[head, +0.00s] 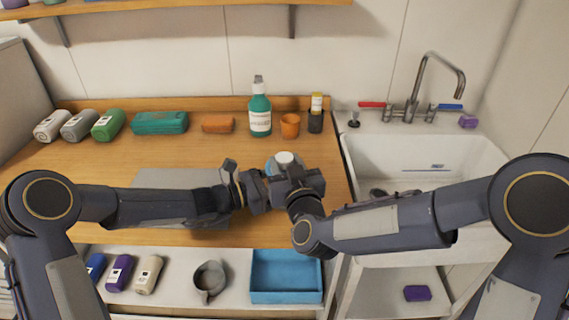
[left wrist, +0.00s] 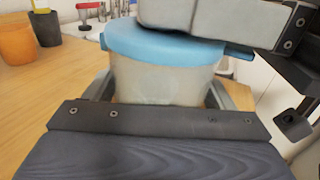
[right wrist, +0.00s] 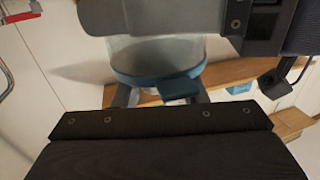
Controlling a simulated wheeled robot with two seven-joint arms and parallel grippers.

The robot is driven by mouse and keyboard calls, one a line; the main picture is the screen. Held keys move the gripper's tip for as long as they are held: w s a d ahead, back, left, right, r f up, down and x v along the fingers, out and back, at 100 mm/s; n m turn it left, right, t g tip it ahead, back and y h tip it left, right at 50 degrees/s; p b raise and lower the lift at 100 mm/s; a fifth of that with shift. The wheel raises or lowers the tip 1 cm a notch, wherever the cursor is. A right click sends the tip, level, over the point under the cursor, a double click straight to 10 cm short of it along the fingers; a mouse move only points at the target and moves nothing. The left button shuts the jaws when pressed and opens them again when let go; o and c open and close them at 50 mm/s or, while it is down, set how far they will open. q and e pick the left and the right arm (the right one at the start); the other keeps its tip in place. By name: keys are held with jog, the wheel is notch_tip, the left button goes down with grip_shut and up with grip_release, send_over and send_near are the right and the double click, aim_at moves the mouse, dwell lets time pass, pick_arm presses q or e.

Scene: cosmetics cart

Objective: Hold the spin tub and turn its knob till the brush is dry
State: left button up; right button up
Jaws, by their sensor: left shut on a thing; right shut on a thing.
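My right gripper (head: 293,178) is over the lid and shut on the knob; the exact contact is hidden. The right wrist view also shows the tub's blue rim (right wrist: 150,84) beyond the fingers. I cannot make out the brush.
A green bottle (head: 260,115), an orange cup (head: 290,125) and a dark cup (head: 315,121) stand behind the tub. The white sink (head: 420,150) is to the right. A blue bin (head: 286,296) and a grey jug (head: 209,279) are on the lower shelf.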

jog(key=n+g+y, duration=0.1)
jog(key=n+y, duration=0.1)
jog(key=n+g+y, duration=0.2)
jog(key=y, duration=0.1)
jog(key=d+n+g+y, duration=0.1)
jog(key=y, duration=0.2)
jog(key=shift+w+n+g, duration=0.3)
jog(key=shift+w+n, duration=0.05)
jog(key=shift+n, duration=0.05)
jog(key=n+g+y, duration=0.3)
jog(key=n+g, duration=0.1)
jog(key=g, duration=0.1)
jog(key=shift+w+r+y, duration=0.2)
jog(key=shift+y, duration=0.2)
jog(key=shift+n, duration=0.3)
jog(key=shift+f+g, duration=0.1)
jog(key=shift+g, duration=0.6)
jog(key=shift+d, duration=0.1)
jog(key=o, duration=1)
jog(key=shift+s+f, duration=0.1)
jog(key=v, duration=1.2)
jog(key=shift+f, duration=0.2)
